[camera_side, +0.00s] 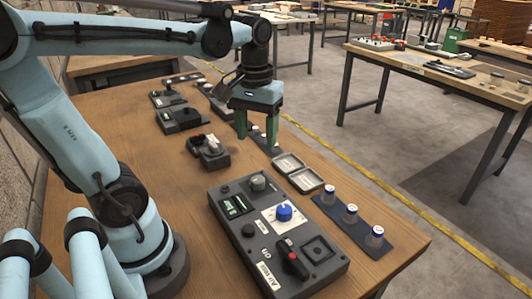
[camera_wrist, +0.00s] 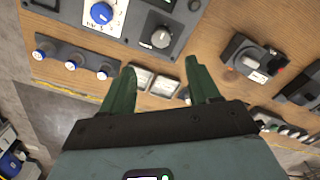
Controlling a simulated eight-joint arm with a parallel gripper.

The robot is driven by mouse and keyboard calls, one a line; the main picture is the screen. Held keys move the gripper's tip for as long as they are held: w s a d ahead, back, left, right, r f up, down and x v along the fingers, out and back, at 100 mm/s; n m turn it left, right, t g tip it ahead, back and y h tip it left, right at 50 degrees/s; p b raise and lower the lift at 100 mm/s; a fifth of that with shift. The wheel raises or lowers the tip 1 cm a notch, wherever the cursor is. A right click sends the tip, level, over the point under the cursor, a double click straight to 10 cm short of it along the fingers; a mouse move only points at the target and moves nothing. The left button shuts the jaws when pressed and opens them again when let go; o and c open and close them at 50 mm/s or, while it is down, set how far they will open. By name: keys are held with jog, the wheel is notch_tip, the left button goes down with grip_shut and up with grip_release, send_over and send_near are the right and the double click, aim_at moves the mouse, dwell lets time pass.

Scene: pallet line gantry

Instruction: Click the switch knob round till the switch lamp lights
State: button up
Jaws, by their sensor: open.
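A dark grey control panel (camera_side: 322,272) lies on the wooden table. It carries a blue knob (camera_side: 284,212) on a white plate and a grey knob (camera_side: 258,182) near its far edge. In the wrist view the blue knob (camera_wrist: 102,13) and the grey knob (camera_wrist: 160,38) show at the top. I cannot tell which one is the switch knob, and no lit lamp is clear to me. My gripper (camera_side: 257,138) points down with its green fingers apart and empty. It hangs above the table beyond the panel, clear of both knobs; its fingertips also show in the wrist view (camera_wrist: 160,66).
A red-and-black lever (camera_side: 294,264) rises from the panel's near part. Two shallow grey trays (camera_side: 305,180) and a dark strip with several blue-and-white capped pieces (camera_side: 350,213) lie to the right. A smaller device (camera_side: 208,152) and other boxes stand farther left.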

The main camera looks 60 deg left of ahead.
aim_at(257, 179)
jog(key=shift+f, duration=6.05)
jog(key=c, duration=1)
jog(key=shift+c, duration=0.2)
jog(key=shift+m, duration=0.3)
jog(key=shift+a+m, duration=0.1)
jog(key=shift+m, duration=2.5)
jog(key=o, duration=1)
